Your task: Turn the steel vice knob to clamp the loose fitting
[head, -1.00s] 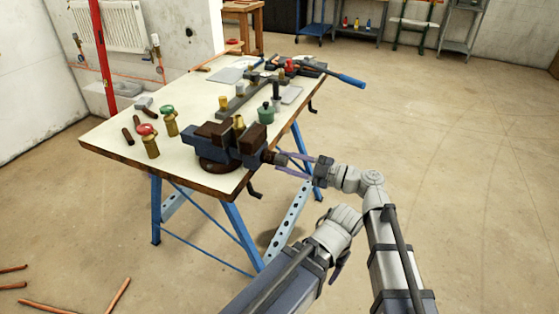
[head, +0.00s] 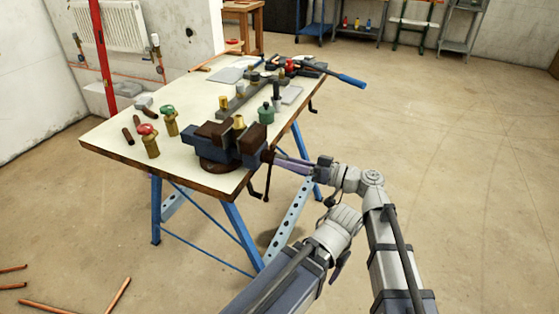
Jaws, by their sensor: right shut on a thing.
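The vice (head: 228,158), dark blue with brown jaws, stands at the table's near right corner. A brass fitting (head: 239,123) stands upright at its jaws; I cannot tell how tightly it sits. The vice's steel knob (head: 267,156) is at its right end, with a thin bar (head: 267,182) hanging down from it. My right gripper (head: 277,160) is at the knob from the right, its purple fingers close together and shut on it, partly hiding it. My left gripper (head: 340,265) is low in front of the table, away from the vice; its fingers are too unclear to read.
The workbench (head: 112,142) holds a red-topped valve (head: 148,140), a green-topped valve (head: 169,121), a green pot (head: 266,114) and a blue-handled tool (head: 346,80). Copper pipes (head: 48,306) lie on the floor at lower left. The floor at right is clear.

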